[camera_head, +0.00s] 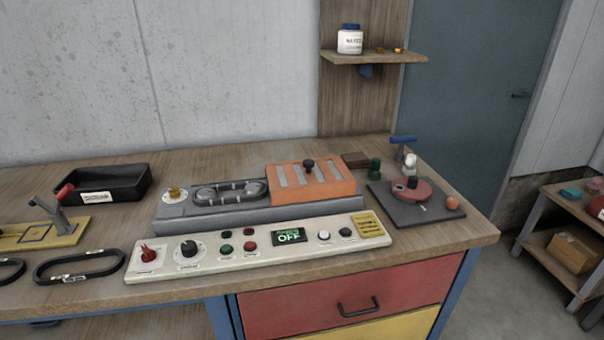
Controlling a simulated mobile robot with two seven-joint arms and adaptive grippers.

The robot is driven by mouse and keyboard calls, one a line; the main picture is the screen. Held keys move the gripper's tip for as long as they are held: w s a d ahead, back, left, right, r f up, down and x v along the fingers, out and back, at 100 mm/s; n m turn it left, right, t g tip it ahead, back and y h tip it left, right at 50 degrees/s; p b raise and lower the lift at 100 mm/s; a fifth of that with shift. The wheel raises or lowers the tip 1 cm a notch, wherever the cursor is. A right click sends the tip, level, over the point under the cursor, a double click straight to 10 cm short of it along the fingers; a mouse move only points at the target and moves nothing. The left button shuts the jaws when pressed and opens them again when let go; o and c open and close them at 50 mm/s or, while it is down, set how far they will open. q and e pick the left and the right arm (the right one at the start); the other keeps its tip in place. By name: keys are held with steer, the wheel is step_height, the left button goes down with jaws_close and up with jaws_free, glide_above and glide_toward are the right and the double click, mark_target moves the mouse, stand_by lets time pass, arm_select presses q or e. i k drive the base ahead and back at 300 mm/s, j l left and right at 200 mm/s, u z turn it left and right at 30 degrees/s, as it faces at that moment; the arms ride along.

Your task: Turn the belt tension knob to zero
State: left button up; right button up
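A pale control panel (270,266) runs along the front of the workbench. A black knob on a white round dial (188,248) sits near its left end; its label and pointer are too small to read. A red rotary switch (148,253) is to the left of it. A brass-coloured knob (174,193) on a pale plate stands at the left end of the grey machine (250,212) with a black belt (228,192). I cannot tell from the labels which one is the belt tension knob. The panel display (288,237) reads OFF. Neither gripper is in view.
An orange cover (311,183) sits on the machine's right part. A dark plate with a red disc (411,190) lies to the right. A black bin (97,186), a yellow lever fixture (48,232) and loose black belts (78,266) are at the left. Bare bench lies around the panel.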

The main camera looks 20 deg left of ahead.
mark_target(189, 248)
steer(key=u, duration=1.35)
